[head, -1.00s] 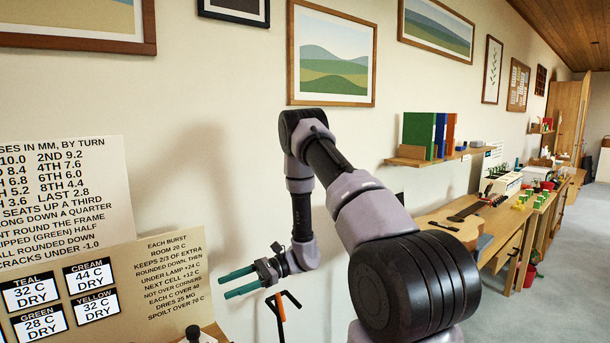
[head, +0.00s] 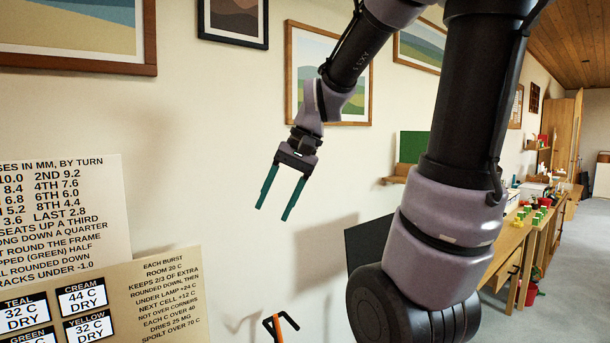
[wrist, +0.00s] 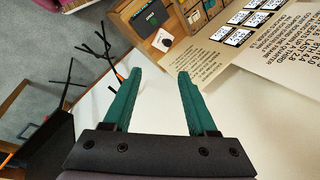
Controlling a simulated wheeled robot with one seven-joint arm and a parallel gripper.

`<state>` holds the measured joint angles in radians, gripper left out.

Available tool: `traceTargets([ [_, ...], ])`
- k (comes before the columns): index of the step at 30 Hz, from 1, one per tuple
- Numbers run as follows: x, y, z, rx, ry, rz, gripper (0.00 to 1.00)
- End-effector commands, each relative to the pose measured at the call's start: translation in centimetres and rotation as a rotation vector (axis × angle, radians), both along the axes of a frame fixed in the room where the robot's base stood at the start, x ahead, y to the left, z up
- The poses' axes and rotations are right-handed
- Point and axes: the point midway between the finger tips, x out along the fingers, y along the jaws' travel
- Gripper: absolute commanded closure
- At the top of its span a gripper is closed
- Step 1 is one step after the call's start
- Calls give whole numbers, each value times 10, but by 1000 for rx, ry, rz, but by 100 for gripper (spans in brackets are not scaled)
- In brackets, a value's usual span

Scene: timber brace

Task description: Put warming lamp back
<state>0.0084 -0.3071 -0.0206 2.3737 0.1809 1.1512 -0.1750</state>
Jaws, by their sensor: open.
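My gripper (head: 272,213) is open and empty, its two teal fingers pointing down in front of the pale wall. In the wrist view the gripper (wrist: 160,72) has clear space between its fingers. I cannot make out a warming lamp for certain. An orange-and-black hooked piece (head: 278,326) shows at the bottom edge of the head view, below my gripper and apart from it. In the wrist view a thin black branching stand (wrist: 98,48) with an orange part stands left of the fingers. Whether this is the lamp or its holder I cannot tell.
A lettered board (head: 150,310) with colour cards stands at lower left. A shelf with a green binder (head: 412,147) and a long workbench (head: 508,250) lie to the right.

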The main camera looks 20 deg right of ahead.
Motion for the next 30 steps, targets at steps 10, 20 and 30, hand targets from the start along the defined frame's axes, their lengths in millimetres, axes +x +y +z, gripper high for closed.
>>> traceTargets([
  [10,-45,-37,55,-212,-406,-40,42],
  [20,-51,-43,62,-242,-466,-49,42],
  [30,-51,-43,62,-241,-465,-50,42],
])
